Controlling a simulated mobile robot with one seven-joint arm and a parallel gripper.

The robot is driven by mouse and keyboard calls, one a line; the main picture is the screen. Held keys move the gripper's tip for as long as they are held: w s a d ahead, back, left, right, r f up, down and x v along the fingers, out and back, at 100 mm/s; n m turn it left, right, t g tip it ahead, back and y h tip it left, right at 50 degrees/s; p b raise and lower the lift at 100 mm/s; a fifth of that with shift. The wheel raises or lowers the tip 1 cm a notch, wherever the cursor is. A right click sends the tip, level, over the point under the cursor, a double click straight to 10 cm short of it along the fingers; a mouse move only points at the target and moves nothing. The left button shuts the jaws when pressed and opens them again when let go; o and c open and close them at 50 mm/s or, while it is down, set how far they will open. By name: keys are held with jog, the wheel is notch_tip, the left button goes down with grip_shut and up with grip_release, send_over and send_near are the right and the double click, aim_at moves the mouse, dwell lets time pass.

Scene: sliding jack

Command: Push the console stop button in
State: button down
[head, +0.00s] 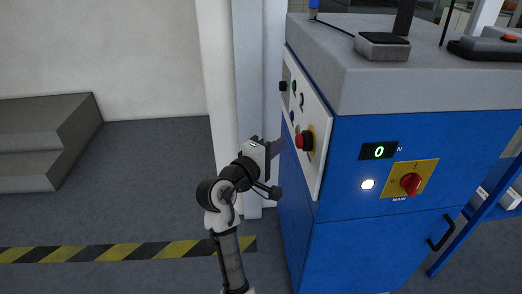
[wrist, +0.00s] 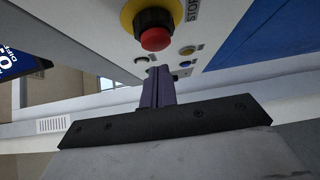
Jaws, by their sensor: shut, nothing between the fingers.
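The console stop button is a red mushroom head (head: 304,140) on a yellow round backing, on the white panel (head: 313,108) on the left side of the blue console. In the wrist view the red stop button (wrist: 155,39) is at the top centre, with part of a STOP label beside it. My gripper (head: 281,144) is left of the panel at about the button's height; its dark purple fingers are partly hard to see there. In the wrist view my gripper (wrist: 157,72) is shut and empty, its fingertips below the button in the picture. Contact with the button is not visible.
Smaller buttons (wrist: 187,51) sit on the panel near the stop button. The front face has a lit display (head: 379,151), a white lamp (head: 367,184) and a red MAIN switch (head: 410,184). A white column (head: 218,70) stands behind my arm.

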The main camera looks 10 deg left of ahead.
aim_at(299, 141)
jog(key=shift+w+d, duration=0.25)
jog(key=shift+d, duration=0.8)
